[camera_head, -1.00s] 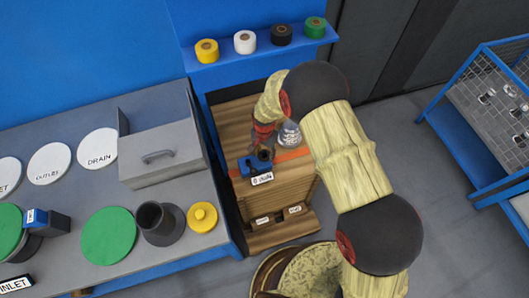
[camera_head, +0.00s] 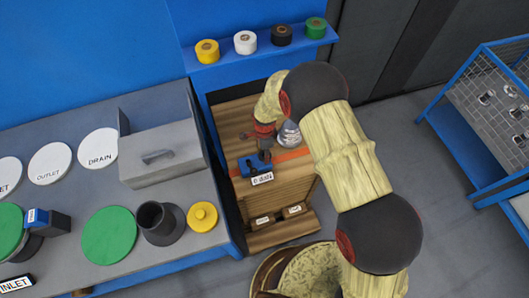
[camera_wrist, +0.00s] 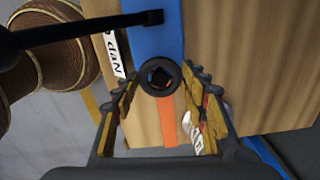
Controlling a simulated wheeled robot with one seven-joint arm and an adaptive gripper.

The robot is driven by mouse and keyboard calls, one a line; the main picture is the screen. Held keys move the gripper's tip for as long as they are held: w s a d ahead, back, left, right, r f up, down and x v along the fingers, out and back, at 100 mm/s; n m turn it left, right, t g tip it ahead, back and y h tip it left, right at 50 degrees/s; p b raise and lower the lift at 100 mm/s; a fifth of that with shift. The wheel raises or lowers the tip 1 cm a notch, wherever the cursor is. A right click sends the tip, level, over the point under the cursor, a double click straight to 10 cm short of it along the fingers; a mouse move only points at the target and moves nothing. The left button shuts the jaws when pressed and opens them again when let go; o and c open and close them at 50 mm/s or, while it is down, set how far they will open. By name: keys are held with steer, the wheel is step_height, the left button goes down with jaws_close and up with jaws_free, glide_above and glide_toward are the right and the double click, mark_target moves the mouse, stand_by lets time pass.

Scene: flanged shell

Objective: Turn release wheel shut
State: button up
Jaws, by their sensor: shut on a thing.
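In the wrist view a black ring-shaped part (camera_wrist: 147,80) with a dark hole lies between my fingertips. My gripper (camera_wrist: 162,88) is shut on this black ring, over the fixture's near end. In the head view my gripper (camera_head: 264,142) points down at the fixture and my arm hides part of the bench. I cannot tell whether the ring is the release wheel.
A black rod (camera_wrist: 90,28) reaches across the wrist view close to the fixture. A grey domed thing (camera_head: 289,134) stands right beside my gripper.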

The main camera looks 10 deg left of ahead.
steer(key=shift+m, duration=0.3)
stand_by(0.4)
steer(key=o, duration=1.1)
steer(key=shift+c, duration=0.2)
steer(key=shift+o, duration=0.5)
steer(key=shift+r, duration=0.1)
step_height(320, 180, up, 12)
